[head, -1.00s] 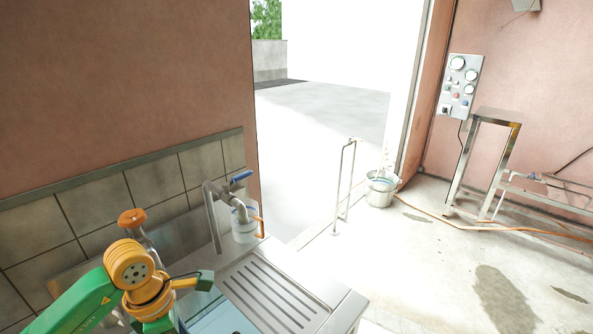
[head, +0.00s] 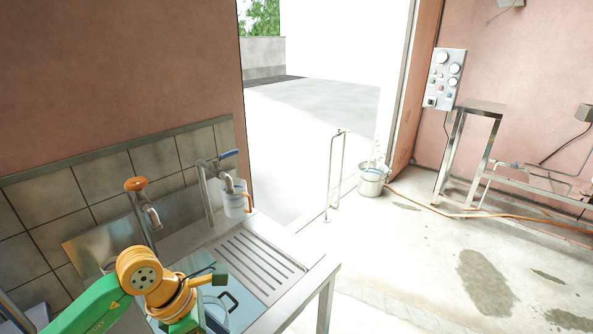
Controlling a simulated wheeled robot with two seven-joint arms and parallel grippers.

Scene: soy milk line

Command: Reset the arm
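My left arm, green with orange joints, comes in from the lower left of the head view and reaches over the sink (head: 200,262). My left gripper (head: 205,285) is partly visible at the arm's end, small and dark. I cannot tell whether it is open or shut. A clear vessel with a black handle (head: 229,300) stands in the sink beside the gripper; the arm hides part of it. I cannot tell whether they touch. My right gripper is out of the picture.
A tap with an orange knob (head: 136,184) and a blue-handled tap (head: 229,154) stand behind the sink. A white jug (head: 236,200) is under the second tap. A metal bucket (head: 373,182) and steel frame (head: 462,150) stand right; an orange hose (head: 430,205) crosses the open floor.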

